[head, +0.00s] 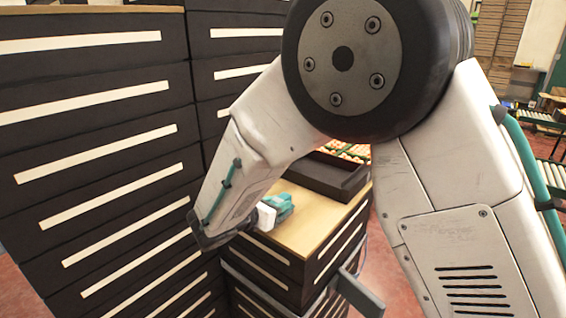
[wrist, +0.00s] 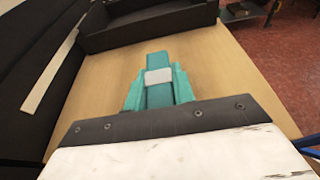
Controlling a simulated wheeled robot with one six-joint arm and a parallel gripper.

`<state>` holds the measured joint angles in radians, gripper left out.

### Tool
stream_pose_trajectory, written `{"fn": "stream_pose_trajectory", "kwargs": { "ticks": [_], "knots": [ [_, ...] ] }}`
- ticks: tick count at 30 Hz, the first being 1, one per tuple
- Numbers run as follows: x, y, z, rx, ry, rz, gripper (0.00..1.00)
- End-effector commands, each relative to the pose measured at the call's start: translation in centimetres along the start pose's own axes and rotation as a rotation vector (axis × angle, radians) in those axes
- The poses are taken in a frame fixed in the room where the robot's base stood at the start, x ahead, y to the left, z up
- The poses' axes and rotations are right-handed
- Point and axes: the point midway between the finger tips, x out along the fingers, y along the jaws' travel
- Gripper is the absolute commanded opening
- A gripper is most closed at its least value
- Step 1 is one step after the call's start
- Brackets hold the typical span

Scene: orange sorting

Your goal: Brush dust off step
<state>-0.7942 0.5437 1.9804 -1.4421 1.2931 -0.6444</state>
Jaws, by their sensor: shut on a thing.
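My gripper (wrist: 157,82) shows in the wrist view with its teal fingers shut on a teal block with a pale band (wrist: 159,60). The block could be a brush handle; I see no bristles. In the head view my gripper (head: 278,206) is low over the wooden top (head: 313,222) of a dark cabinet. The same wooden top (wrist: 215,72) fills the middle of the wrist view. I cannot tell whether the block touches it. No dust is clear to see, and I cannot tell which surface is the step.
A dark open tray (head: 330,176) stands at the back of the wooden top; it also shows in the wrist view (wrist: 150,28). Tall dark drawer stacks (head: 95,120) rise on the left. Red floor (wrist: 285,52) lies past the right edge. Orange fruit (head: 352,151) shows behind.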

Motion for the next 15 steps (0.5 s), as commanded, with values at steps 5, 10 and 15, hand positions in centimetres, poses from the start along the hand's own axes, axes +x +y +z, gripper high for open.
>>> {"fn": "stream_pose_trajectory", "kwargs": {
  "ticks": [5, 10, 15],
  "knots": [
    [-0.3, 0.2, -0.2, 0.002, 0.001, -0.009, 0.00],
    [-1.1, 0.3, 2.2, 0.009, 0.001, -0.007, 0.00],
    [-1.7, 0.4, 3.4, 0.004, 0.001, -0.005, 0.00]
  ]
}}
